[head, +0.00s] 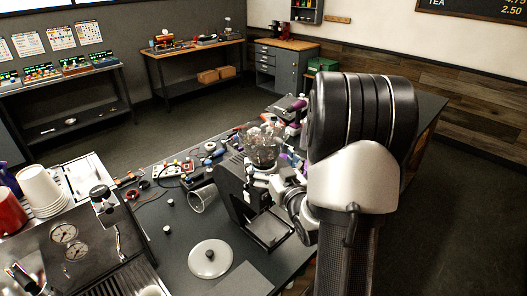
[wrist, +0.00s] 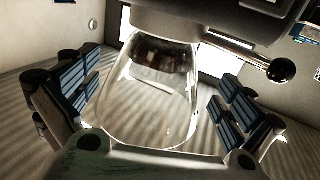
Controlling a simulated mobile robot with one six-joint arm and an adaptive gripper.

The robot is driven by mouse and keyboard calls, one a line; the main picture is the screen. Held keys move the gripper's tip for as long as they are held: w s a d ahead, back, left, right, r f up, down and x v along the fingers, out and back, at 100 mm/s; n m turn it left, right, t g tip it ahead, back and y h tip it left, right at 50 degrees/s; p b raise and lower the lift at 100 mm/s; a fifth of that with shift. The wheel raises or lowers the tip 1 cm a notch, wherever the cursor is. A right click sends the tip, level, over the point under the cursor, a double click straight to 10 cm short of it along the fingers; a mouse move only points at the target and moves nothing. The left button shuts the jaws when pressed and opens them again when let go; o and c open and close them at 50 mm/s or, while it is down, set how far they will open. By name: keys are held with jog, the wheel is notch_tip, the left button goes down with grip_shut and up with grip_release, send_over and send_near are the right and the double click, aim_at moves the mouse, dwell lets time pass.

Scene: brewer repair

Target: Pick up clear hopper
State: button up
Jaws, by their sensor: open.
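The clear hopper (head: 262,153) sits at the top of the black grinder (head: 236,192) in the head view. In the wrist view the clear hopper (wrist: 150,105) fills the middle, against a dark body at the upper edge. My gripper (wrist: 160,92) is open, with one blue-striped finger pad on each side of the hopper. Gaps show between both pads and the clear wall, so it is not gripped. In the head view my wrist is beside the grinder's top, and the fingers are hard to make out against the hopper.
A round pale lid (head: 209,259) with a dark knob lies on the dark table. A clear cup (head: 203,198) lies on its side left of the grinder. A metal machine (head: 75,250) with gauges stands at the lower left. In the wrist view a lever with a black ball (wrist: 281,70) is close on the right.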

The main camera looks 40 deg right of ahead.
aim_at(258, 144)
jog(key=x, duration=0.5)
jog(key=shift+s+d+f, duration=0.1)
jog(key=shift+s, duration=0.1)
jog(key=shift+c, duration=0.5)
jog(key=c, duration=0.8)
jog(key=shift+c, duration=0.5)
